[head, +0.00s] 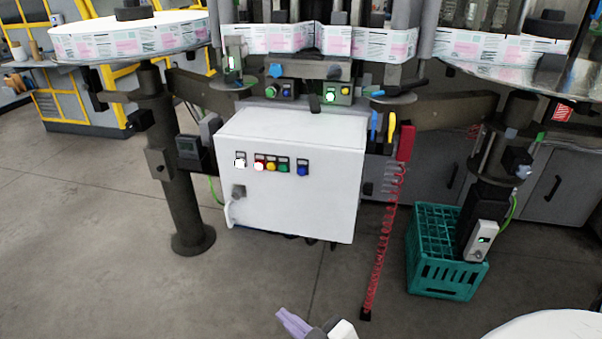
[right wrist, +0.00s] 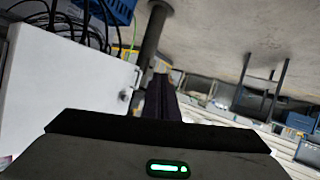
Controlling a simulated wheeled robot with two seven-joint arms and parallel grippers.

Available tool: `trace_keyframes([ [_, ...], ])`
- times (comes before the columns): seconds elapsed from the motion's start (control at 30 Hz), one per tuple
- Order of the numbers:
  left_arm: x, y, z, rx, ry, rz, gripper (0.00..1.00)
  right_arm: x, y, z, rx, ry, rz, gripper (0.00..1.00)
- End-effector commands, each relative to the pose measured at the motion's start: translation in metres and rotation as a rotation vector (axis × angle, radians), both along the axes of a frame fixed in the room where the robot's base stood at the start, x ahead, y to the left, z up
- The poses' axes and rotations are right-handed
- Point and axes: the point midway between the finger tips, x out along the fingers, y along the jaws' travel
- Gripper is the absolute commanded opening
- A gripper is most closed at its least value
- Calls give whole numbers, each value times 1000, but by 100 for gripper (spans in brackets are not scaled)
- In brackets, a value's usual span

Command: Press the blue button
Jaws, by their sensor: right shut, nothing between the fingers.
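The blue button (head: 302,169) is at the right end of a row of buttons on the front of a white control box (head: 300,212). White, red, yellow and green buttons sit to its left. My right gripper (head: 281,313) shows at the bottom of the head view, in front of the box, below the button in the picture and apart from it. Its fingers (right wrist: 161,98) are shut and empty in the right wrist view. The side of the white box (right wrist: 65,80) is at left there; the blue button does not show. My left gripper is not in view.
Small panels with another blue button (head: 287,93) sit above the box. A red coiled hose (head: 384,240) hangs right of it. A teal crate (head: 445,275) stands on the floor at right. A dark post (head: 180,160) stands at left. The floor before the box is clear.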

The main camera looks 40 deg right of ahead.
Motion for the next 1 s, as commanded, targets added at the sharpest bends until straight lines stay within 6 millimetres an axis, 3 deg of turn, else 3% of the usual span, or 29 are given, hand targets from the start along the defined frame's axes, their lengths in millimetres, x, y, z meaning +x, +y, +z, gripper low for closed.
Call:
trace_keyframes([
  [0.03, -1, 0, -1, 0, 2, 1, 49, 25, -16, 25, -37, -99, -25, 0],
  [0.2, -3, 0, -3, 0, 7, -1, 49, 77, -58, 106, -177, -389, -84, 0],
  [0.4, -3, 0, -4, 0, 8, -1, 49, 101, -84, 172, -298, -611, -124, 0],
  [0.57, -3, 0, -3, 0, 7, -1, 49, 105, -89, 190, -336, -671, -131, 0],
  [1.0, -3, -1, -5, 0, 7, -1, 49, 108, -93, 190, -338, -672, -130, 0],
])
